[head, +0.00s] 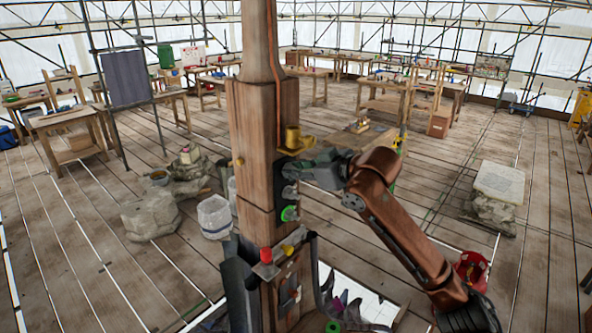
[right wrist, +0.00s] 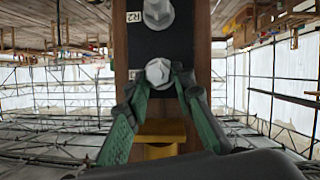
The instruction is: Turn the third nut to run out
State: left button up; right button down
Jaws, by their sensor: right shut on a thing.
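A wooden spire post (head: 254,130) stands upright in the head view. A dark plate (head: 280,184) on its right side carries several grey hex nuts in a column, with a green ring (head: 290,214) at the lowest one. My right gripper (head: 290,171) reaches in from the right at the top of this plate. In the right wrist view, its green fingers (right wrist: 159,78) are closed on either side of a grey nut (right wrist: 158,72). Another nut (right wrist: 158,13) shows beside a label R2 (right wrist: 133,17). My left gripper is not in view.
A brass bracket (head: 295,141) projects from the post just above my right gripper. Stone blocks (head: 152,214) and a white bucket (head: 214,216) stand to the left, a stone slab (head: 498,183) to the right. Plank floor lies open between.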

jog(key=n+t+b, duration=0.2)
jog(key=n, duration=0.3)
jog(key=f+n+t+b, duration=0.1)
jog(key=n+t+b, duration=0.1)
jog(key=n, duration=0.3)
jog(key=n+t+b, duration=0.3)
jog(key=n, duration=0.2)
jog(key=shift+s+a+f+b, duration=0.2)
jog(key=shift+s+f+b, duration=0.1)
jog(key=shift+n, duration=0.4)
jog(key=c, duration=1.7)
grip_release()
jog(key=shift+o, duration=0.2)
jog(key=v, duration=1.2)
jog(key=shift+f, duration=0.25)
